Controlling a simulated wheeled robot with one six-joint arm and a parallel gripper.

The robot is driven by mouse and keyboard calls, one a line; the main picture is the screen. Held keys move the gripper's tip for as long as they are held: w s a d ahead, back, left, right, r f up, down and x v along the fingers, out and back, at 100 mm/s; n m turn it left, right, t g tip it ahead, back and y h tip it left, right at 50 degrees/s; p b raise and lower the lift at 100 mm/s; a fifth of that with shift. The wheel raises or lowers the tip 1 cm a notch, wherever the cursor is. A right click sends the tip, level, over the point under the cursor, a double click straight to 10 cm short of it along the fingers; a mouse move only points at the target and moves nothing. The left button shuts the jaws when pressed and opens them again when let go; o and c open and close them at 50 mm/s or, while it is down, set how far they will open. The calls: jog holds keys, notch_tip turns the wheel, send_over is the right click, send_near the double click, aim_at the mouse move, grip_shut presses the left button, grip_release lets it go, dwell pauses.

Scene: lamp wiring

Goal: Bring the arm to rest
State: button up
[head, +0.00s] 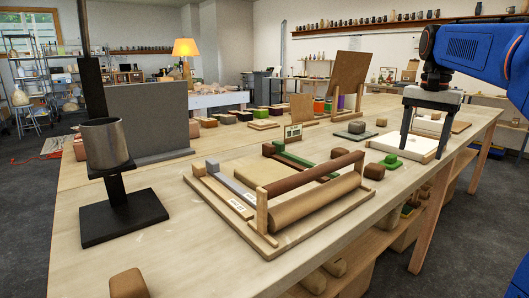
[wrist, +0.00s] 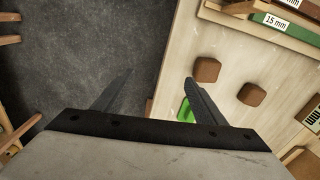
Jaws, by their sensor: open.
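My gripper (head: 422,146) is at the right of the head view, on the end of my blue arm. Its two fingers point down near the right edge of the workbench (head: 215,136), and they stand wide apart with nothing between them. In the wrist view my gripper (wrist: 156,92) is also open and empty. One finger shows against the dark floor and the other against the bench top. A green piece (wrist: 185,110) shows partly behind the finger on the bench side.
A wooden rack with a roller (head: 315,200) stands on the bench. Brown blocks (wrist: 207,69) lie near my gripper in the wrist view. A metal cup on a black stand (head: 108,145) is at the left. A white-topped board (head: 405,145) lies near the fingers.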

jog(key=s+a+f+n+t, duration=0.2)
jog(key=s+a+f+n, duration=0.2)
jog(key=s+f, duration=0.9)
jog(key=s+a+f+n+t, duration=0.2)
jog(key=s+a+f+n, duration=0.3)
jog(key=s+a+f, duration=0.4)
jog(key=s+f, duration=0.4)
jog(key=s, duration=0.1)
jog(key=shift+s+a+f, duration=0.15)
jog(key=shift+s+a, duration=0.05)
jog(key=shift+s, duration=0.1)
jog(key=shift+o, duration=0.5)
